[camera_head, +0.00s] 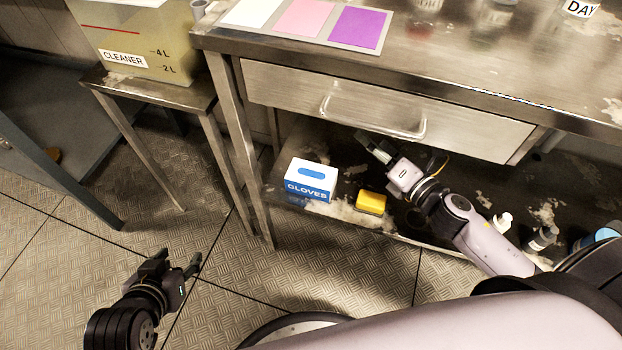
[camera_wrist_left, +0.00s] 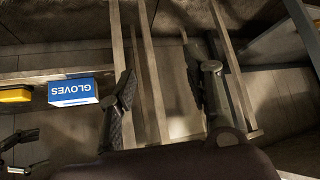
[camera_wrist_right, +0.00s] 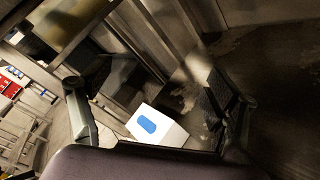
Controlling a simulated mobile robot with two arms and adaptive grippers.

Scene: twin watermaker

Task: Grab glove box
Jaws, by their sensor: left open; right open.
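The glove box (camera_head: 309,181) is a white and blue box marked GLOVES with a blue oval on top. It sits at the left end of the table's lower shelf. My right gripper (camera_head: 374,147) is open under the drawer, above and to the right of the box. In the right wrist view the box (camera_wrist_right: 158,124) shows low between the open fingers, apart from them. My left gripper (camera_head: 177,262) is open and empty over the floor at the lower left. In the left wrist view the box (camera_wrist_left: 73,92) lies left of its fingers.
A yellow block (camera_head: 371,202) lies right of the box on the shelf (camera_head: 345,228). The drawer (camera_head: 380,110) with its handle hangs above. Small bottles (camera_head: 502,222) stand further right. A side stand (camera_head: 150,92) carries a CLEANER tank (camera_head: 135,40). The floor at front left is clear.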

